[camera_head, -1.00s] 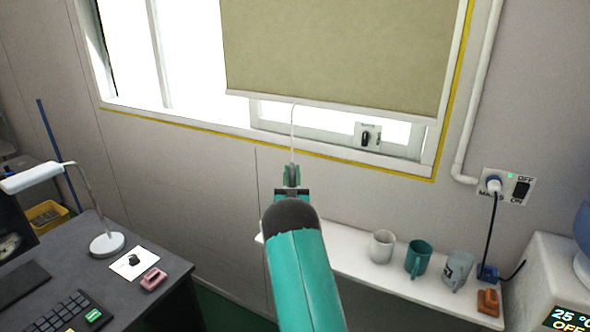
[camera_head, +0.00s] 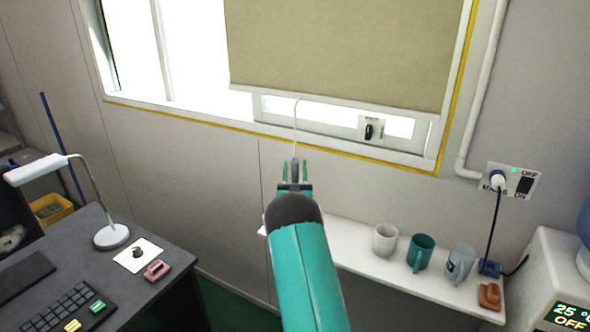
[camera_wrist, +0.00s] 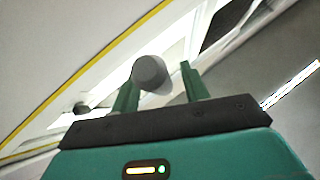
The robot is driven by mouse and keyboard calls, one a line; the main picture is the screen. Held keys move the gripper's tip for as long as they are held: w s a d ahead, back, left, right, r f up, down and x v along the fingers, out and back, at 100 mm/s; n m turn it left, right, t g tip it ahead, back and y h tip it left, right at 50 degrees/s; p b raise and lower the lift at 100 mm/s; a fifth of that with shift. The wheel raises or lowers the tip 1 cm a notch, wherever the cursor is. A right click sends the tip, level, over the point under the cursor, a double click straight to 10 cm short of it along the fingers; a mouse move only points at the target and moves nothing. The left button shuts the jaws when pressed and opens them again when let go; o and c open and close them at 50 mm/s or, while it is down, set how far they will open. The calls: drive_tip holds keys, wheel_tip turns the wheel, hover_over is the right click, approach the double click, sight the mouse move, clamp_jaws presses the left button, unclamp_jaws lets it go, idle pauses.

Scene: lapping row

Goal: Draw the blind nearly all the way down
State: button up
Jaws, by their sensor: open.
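The olive-beige blind (camera_head: 340,50) hangs over the right part of the window, its bottom bar (camera_head: 330,102) a little above the sill. A pale pull cord (camera_head: 296,125) hangs from the bar and ends in a grey knob (camera_head: 295,170). My gripper (camera_head: 296,172) is at the cord's end, with its two green fingers apart and the knob between them. In the wrist view the grey knob (camera_wrist: 150,73) sits between the open fingers, nearer the left one. A gap shows between it and the right finger. I cannot tell whether it touches the left finger.
A white shelf (camera_head: 345,250) below the window holds a white mug (camera_head: 385,240), a teal mug (camera_head: 420,253) and a grey mug (camera_head: 460,262). A dark desk (camera_head: 150,287) with a lamp (camera_head: 111,236) stands at left. A black window latch (camera_head: 369,130) is near the sill.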

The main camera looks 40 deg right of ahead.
drive_tip(key=v, duration=0.7)
drive_tip(key=shift+a+f, duration=0.1)
drive_tip(key=shift+f, duration=0.05)
drive_tip(key=shift+c, duration=0.3)
